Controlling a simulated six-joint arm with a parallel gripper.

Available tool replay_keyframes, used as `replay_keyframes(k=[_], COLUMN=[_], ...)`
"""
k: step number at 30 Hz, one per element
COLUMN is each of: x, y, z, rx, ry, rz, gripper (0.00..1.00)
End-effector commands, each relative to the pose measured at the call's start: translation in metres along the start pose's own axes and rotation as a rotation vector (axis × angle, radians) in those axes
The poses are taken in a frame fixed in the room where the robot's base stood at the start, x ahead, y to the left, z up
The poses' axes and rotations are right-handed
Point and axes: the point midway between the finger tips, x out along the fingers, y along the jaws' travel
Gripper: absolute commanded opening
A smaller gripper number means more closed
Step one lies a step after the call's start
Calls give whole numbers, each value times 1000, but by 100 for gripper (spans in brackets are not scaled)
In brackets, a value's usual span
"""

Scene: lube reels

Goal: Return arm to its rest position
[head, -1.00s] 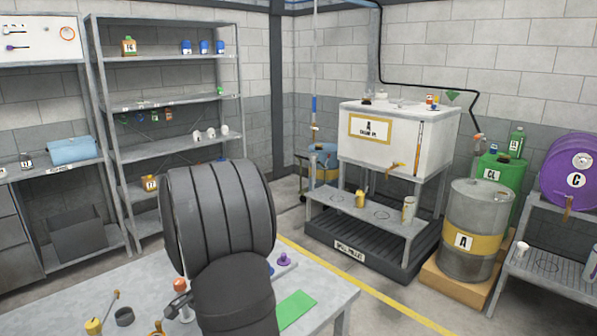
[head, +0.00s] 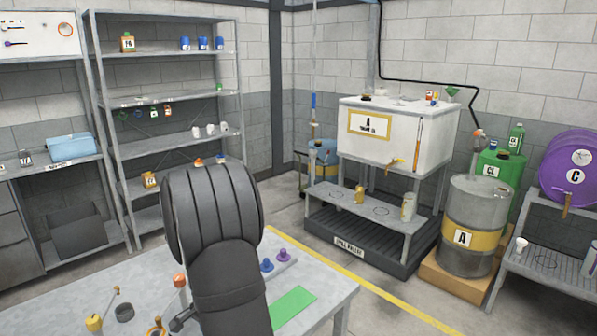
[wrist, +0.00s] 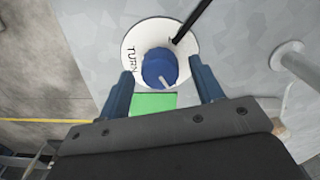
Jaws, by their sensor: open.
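My gripper (wrist: 161,67) shows in the wrist view with its two blue-grey fingers spread apart. A blue knob-like piece (wrist: 158,70) shows between the fingertips, in front of a white round plate (wrist: 133,48) lettered "TURN". I cannot tell how far the fingers are from it, and I see no finger touching it. In the head view my arm stands over the near workbench (head: 335,290), and its dark links hide part of the bench. The gripper itself cannot be made out clearly there.
A green mat (head: 292,308) lies on the bench, near small blue (head: 267,265) and purple (head: 283,255) pieces. An orange-topped piece (head: 180,282) and a dark ring (head: 124,312) stand left of my arm. Shelving (head: 165,100) is behind; open floor lies right of the bench.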

Motion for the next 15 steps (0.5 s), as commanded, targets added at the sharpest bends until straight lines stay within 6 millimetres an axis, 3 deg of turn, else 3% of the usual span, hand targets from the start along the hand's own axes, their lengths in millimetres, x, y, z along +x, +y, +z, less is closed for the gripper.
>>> replay_keyframes(k=[15], x=[-97], y=[-1], z=[-1], rx=[1], ry=[4], rz=[-6], gripper=[60])
